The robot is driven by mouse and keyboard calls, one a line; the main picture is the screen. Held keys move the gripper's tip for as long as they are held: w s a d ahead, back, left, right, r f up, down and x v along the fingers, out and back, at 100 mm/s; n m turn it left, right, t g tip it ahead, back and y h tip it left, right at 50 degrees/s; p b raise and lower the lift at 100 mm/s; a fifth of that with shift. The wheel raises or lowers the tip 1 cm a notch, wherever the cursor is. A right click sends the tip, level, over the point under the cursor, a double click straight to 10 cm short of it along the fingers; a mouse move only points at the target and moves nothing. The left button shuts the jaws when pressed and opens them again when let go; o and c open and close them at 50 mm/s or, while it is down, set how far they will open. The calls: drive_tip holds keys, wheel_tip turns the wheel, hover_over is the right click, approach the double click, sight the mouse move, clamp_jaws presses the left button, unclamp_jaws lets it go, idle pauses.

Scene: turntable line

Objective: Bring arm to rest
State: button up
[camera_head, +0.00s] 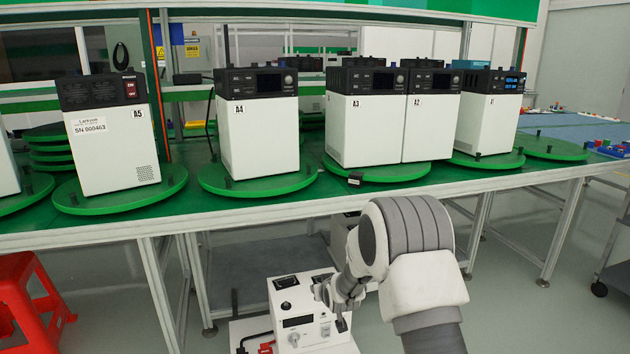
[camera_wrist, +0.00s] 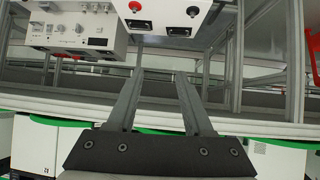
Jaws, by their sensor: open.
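My arm comes up from the bottom in the head view and bends over in front of the table. My gripper (camera_head: 343,318) points down beside the right side of a white control box (camera_head: 300,328); whether it touches the box I cannot tell. In the wrist view my gripper (camera_wrist: 161,76) shows two grey fingers spread apart with nothing between them. That view looks inverted, with white control boxes (camera_wrist: 75,30) at the top, beyond the fingertips.
A long green table (camera_head: 345,206) carries several white-and-black units, such as A4 (camera_head: 258,140), on green turntables (camera_head: 258,186). A red stool (camera_head: 25,300) stands at lower left. A cart (camera_head: 615,265) is at the right edge. Floor right of my arm looks clear.

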drive_tip(key=s+d+r+m+g+h, duration=0.1)
drive_tip(key=s+d+r, duration=0.3)
drive_tip(key=s+r, duration=0.5)
drive_tip(key=s+d+r+g, duration=0.1)
drive_tip(key=s+d+r, duration=0.2)
drive_tip(key=s+r, duration=0.6)
drive_tip(key=s+d+r+m+g+h, duration=0.1)
drive_tip(key=s+d+r, duration=0.15)
drive_tip(key=s, duration=1.05)
drive_tip(key=s+d+r+m+g, duration=0.15)
drive_tip(key=s+r, duration=0.25)
drive_tip(key=s, duration=0.9)
wheel_tip(320, 180, up, 28)
drive_tip(key=p, duration=2.8)
drive_tip(key=shift+s+d+r+n, duration=0.2)
drive_tip(key=shift+d+n, duration=0.2)
drive_tip(key=shift+n, duration=0.05)
drive_tip(key=shift+a+g, duration=0.1)
drive_tip(key=shift+g, duration=0.15)
